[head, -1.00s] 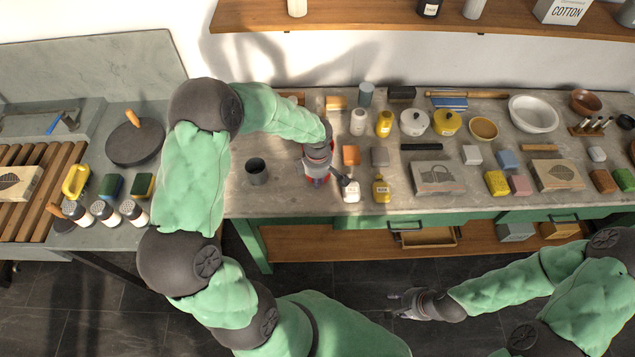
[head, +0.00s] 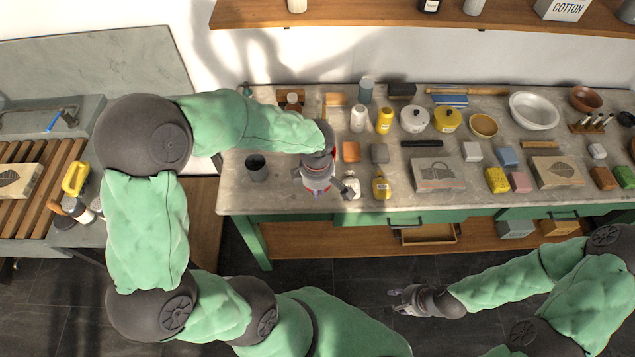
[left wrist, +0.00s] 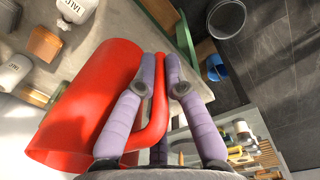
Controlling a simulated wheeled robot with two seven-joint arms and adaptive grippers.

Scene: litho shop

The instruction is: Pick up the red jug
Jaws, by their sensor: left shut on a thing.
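The red jug (left wrist: 88,105) fills the left of the left wrist view, with its upright handle (left wrist: 160,100) between the fingers of my left gripper (left wrist: 171,68). The left gripper is shut on that handle. In the head view my left gripper (head: 320,187) is over the front left part of the workbench (head: 290,195) and hides most of the jug; only small bits of red show. I cannot tell clearly whether the jug is clear of the bench. My right gripper (head: 402,301) is open and empty in front of the bench.
A white bottle (head: 352,188) stands close right of the left gripper, with a yellow bottle (head: 381,187) beyond it. A dark grey cup (head: 257,168) stands to the left. An orange block (head: 351,152) and a grey block (head: 380,154) lie behind. Bare bench shows between cup and gripper.

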